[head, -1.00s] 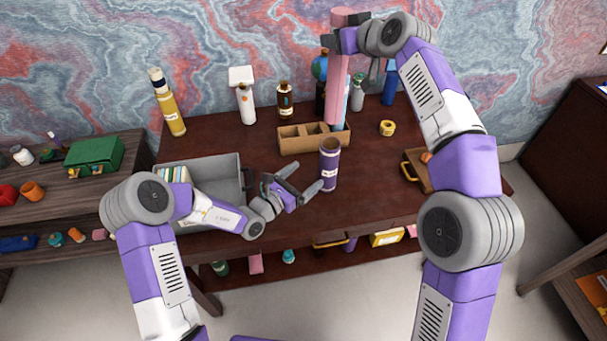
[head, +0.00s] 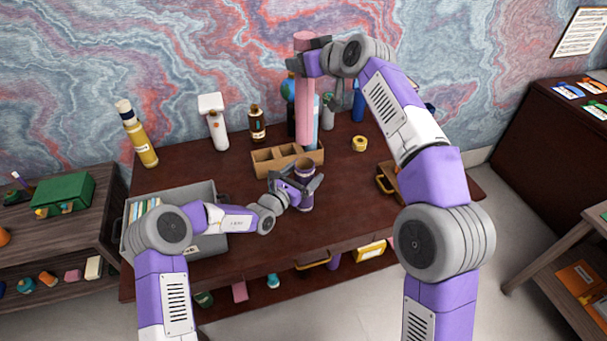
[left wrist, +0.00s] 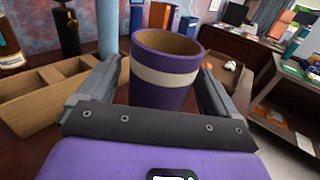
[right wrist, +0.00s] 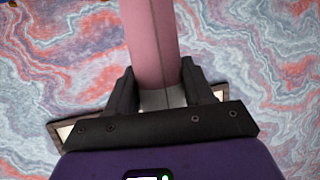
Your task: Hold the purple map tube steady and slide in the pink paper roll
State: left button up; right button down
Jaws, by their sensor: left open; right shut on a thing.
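The purple map tube (head: 305,173) stands upright on the desk, its open brown mouth facing up. In the left wrist view the tube (left wrist: 163,85), with a cream band, sits between the fingers. My left gripper (head: 303,185) is open around it, with a finger on each side. My right gripper (head: 308,62) is shut on the pink paper roll (head: 305,105) near its top and holds it upright. The roll hangs behind and above the tube, apart from it. The right wrist view shows the roll (right wrist: 151,45) between the right fingers.
A cardboard divider box (head: 275,160) stands just behind the tube. Several bottles line the back of the desk, with a yellow tape roll (head: 359,143) to the right. A grey bin (head: 208,195) of papers stands at the left.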

pick_arm(q)
jog(key=shift+c, duration=0.3)
jog(key=c, duration=1)
